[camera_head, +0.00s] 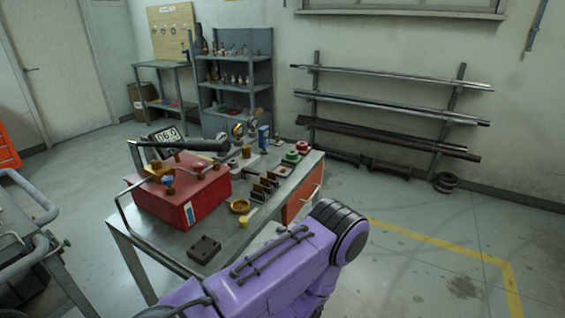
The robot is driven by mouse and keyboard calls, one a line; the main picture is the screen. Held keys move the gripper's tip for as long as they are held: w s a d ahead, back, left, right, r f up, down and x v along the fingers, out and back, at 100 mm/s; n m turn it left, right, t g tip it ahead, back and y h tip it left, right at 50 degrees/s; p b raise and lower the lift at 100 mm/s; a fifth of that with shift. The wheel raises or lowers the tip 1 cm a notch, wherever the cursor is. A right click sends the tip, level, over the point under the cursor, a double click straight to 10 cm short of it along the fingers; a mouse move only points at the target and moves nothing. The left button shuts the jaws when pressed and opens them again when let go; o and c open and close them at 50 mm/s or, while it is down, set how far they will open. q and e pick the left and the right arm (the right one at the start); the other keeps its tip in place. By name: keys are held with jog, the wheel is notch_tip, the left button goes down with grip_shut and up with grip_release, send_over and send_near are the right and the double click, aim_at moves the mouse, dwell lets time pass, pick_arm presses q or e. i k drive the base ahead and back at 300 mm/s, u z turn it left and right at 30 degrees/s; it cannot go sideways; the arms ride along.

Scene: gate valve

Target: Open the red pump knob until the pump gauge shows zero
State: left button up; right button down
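A red pump box (178,196) stands on the near left part of the metal workbench (235,232), with a long black handle (187,146) above it. Brass-coloured fittings and a small blue part (168,179) sit on its top. A tilted digital gauge (165,136) stands behind the handle; its digits are too small to read surely. A small red round piece (303,147) lies at the bench's far right. Neither gripper is in view; only a purple link of my arm shows in front of the bench.
Brass rings, dark blocks, a green round piece (291,156) and dial gauges (238,130) crowd the bench. A dark block (204,248) lies near its front edge. A cart (30,240) stands at left. Pipe racks (390,112) line the back wall. The floor at right is clear.

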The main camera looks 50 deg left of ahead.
aim_at(199, 166)
jog(key=z, duration=0.35)
jog(key=k, duration=0.6)
jog(key=u, duration=1.7)
